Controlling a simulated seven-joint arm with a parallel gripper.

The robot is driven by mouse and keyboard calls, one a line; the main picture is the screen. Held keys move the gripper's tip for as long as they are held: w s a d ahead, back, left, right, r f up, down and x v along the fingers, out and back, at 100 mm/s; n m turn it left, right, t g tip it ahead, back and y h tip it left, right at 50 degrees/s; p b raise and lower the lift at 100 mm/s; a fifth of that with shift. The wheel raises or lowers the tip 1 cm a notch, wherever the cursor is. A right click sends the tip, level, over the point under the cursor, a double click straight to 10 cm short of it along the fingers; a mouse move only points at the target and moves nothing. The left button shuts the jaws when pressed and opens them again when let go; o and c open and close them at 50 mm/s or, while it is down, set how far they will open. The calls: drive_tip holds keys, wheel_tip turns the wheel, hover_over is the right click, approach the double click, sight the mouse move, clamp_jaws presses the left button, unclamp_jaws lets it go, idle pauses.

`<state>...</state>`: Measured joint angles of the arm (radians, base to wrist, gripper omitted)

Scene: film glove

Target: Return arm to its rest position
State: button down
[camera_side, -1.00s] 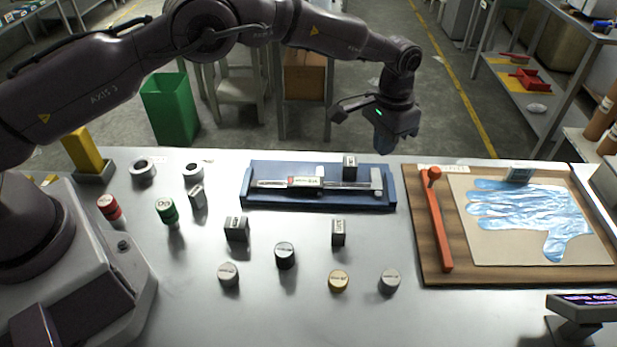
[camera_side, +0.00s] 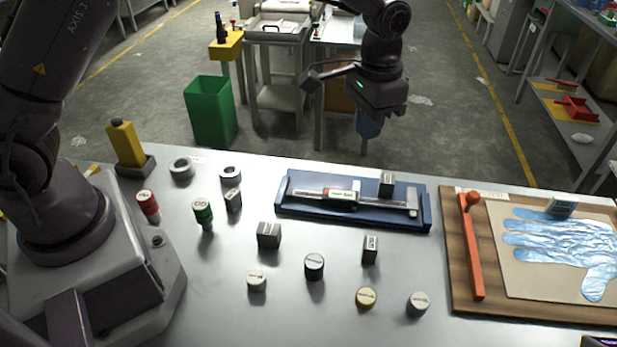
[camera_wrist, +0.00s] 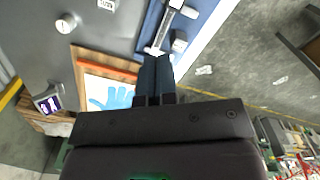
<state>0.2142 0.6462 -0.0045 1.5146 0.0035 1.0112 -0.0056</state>
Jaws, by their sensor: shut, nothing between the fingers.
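My gripper (camera_side: 370,128) hangs from my arm with its fingers pointing down, past the back edge of the bench and beyond the blue tray. Its fingers are closed together and hold nothing. They also show in the wrist view (camera_wrist: 155,68), side by side. The light blue film glove (camera_side: 562,245) lies flat on a pale sheet on the wooden board (camera_side: 465,270) at the right, well apart from my gripper. In the wrist view the glove (camera_wrist: 110,98) is partly hidden behind my gripper body.
A blue tray (camera_side: 285,208) holds a caliper (camera_side: 322,192) and a small block. An orange bar (camera_side: 473,250) lies on the board. Several small cylinders, blocks and rings stand across the bench (camera_side: 200,300). A yellow post (camera_side: 126,143) stands at the left. The bench front is clear.

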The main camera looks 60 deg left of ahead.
drive_tip(key=s+a+r+t, duration=0.2)
drive_tip(key=s+r, duration=0.3)
drive_tip(key=s, duration=0.3)
drive_tip(key=s+a+r+n+t, duration=0.1)
drive_tip(key=s+a+r, duration=0.3)
drive_tip(key=s, duration=0.5)
drive_tip(key=s+a+r+n+t, duration=0.1)
drive_tip(key=s+a+r+t, duration=0.2)
drive_tip(key=s+r, duration=0.3)
drive_tip(key=shift+s+a+r, duration=0.15)
drive_tip(key=shift+s+a, duration=0.35)
drive_tip(key=shift+s, duration=0.75)
drive_tip(key=c, duration=1.8)
unclamp_jaws()
drive_tip(key=shift+c, duration=0.2)
